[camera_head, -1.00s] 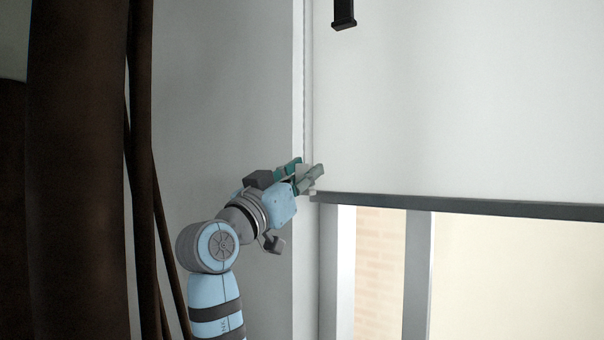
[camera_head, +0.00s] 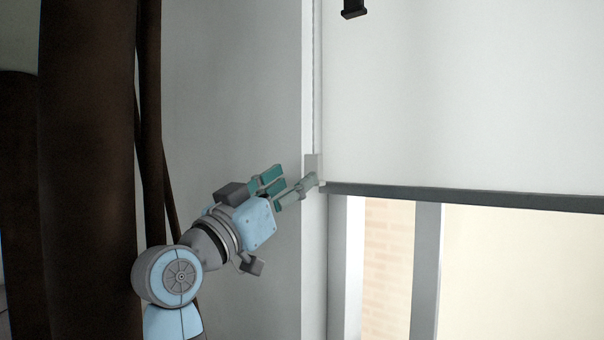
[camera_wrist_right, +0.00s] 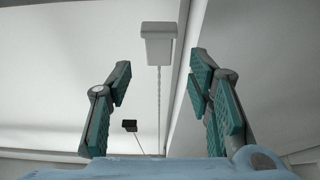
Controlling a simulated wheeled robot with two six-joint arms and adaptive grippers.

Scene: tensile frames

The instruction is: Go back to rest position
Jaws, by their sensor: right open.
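My right gripper (camera_head: 296,178) is open and empty, just left of the blind's cord end piece, in the head view. The end piece is a small pale grey block (camera_head: 313,164) at the blind's left edge; one fingertip overlaps its lower part in the picture, and I cannot tell whether they touch. In the right wrist view the block (camera_wrist_right: 158,45) hangs on a beaded chain (camera_wrist_right: 159,95), seen beyond and between the spread teal-padded fingers (camera_wrist_right: 165,84). My left gripper is not in view.
A white roller blind (camera_head: 460,95) with a grey bottom bar (camera_head: 460,196) covers the upper window (camera_head: 480,270). Dark brown curtains (camera_head: 85,170) hang at the left, close to my right arm. A bare pale wall (camera_head: 230,90) lies between. A black fitting (camera_head: 353,8) shows at the top.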

